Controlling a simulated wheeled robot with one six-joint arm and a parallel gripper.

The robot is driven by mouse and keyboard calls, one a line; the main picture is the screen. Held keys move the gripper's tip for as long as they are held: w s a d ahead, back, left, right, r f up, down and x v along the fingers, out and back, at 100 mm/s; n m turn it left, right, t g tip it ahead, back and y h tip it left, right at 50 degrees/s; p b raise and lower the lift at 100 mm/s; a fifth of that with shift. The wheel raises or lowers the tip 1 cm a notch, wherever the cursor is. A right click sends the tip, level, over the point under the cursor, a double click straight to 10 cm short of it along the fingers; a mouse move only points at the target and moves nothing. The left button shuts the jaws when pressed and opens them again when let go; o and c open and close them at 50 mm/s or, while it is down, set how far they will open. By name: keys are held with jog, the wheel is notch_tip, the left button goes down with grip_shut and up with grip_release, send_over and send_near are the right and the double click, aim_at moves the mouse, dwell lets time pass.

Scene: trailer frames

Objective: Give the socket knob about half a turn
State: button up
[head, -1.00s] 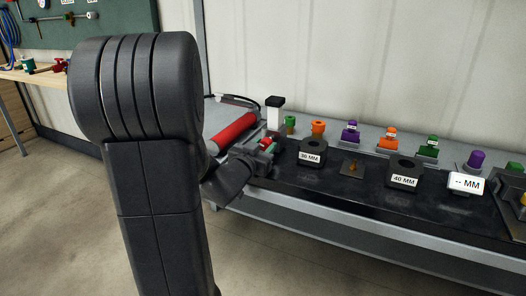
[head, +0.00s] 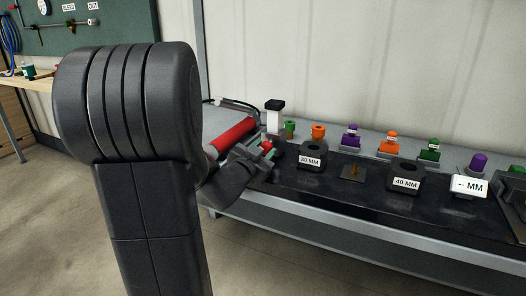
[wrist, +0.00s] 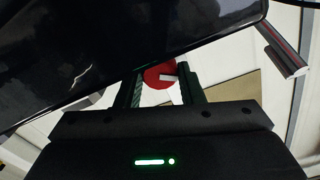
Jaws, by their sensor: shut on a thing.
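The socket knob (wrist: 157,73) is a round red disc with a white mark, seen between my fingers in the wrist view. My gripper (wrist: 163,80) is shut on it, one finger on each side. In the head view my gripper (head: 264,150) is at the left end of the black bench top, beside the red cylinder. There the knob is mostly hidden by the fingers; only small red and green patches show.
A red cylinder (head: 232,135) lies just behind my gripper, with a white post with a black top (head: 274,117) near it. Black blocks marked 30 MM (head: 311,157) and 40 MM (head: 405,177) stand to the right. Several coloured plugs line the back.

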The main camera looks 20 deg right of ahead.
jog(key=o, duration=1)
jog(key=p+v, duration=0.2)
jog(key=v, duration=1.1)
jog(key=shift+s+a, duration=0.25)
jog(key=shift+a, duration=0.1)
jog(key=shift+p, duration=0.3)
